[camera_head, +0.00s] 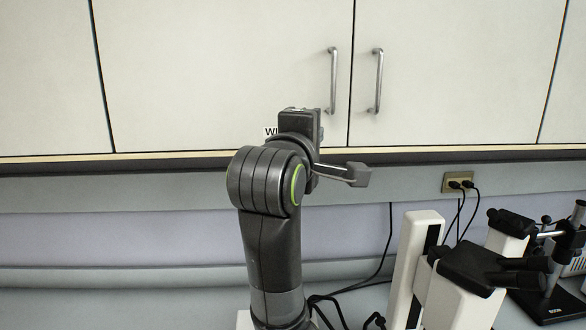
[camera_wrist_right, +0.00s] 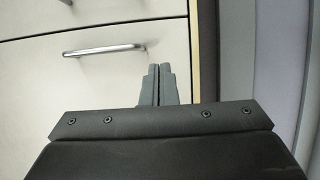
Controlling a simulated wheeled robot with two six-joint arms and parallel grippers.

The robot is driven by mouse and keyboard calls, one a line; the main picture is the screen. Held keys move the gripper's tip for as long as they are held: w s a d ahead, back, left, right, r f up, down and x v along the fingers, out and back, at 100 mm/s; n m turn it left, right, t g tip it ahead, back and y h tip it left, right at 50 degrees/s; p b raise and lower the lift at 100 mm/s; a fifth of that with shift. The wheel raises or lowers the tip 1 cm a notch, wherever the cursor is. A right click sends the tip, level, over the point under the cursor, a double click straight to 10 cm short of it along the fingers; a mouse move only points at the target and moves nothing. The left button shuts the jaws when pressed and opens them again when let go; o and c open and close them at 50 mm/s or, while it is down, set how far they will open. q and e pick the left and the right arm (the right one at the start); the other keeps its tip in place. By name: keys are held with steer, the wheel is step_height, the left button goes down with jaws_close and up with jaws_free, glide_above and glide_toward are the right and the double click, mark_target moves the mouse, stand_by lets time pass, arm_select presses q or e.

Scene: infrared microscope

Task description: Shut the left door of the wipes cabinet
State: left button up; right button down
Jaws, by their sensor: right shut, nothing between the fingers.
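The wipes cabinet has a pale left door (camera_head: 220,70) and a right door (camera_head: 440,75), each with a metal bar handle near the middle seam. The left door looks flush or nearly flush with its neighbour; a small gap cannot be ruled out. A label starting "WI" (camera_head: 270,131) sits low on the left door, partly hidden by my right arm. My right gripper (camera_wrist_right: 160,68) is shut and empty, pointing at the left door's lower part, near its handle (camera_wrist_right: 105,50). Contact cannot be told. In the head view my wrist hides the fingers. My left gripper is out of view.
A wooden edge (camera_head: 60,158) runs under the cabinet. Below it, a wall outlet (camera_head: 458,182) has plugged-in black cables. A white and black microscope (camera_head: 460,270) stands at lower right, near more equipment (camera_head: 550,260). The space before the right door is clear.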

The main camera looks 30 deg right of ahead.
steer(key=b+v, duration=0.4)
steer(key=v, duration=0.6)
steer(key=shift+s, duration=0.3)
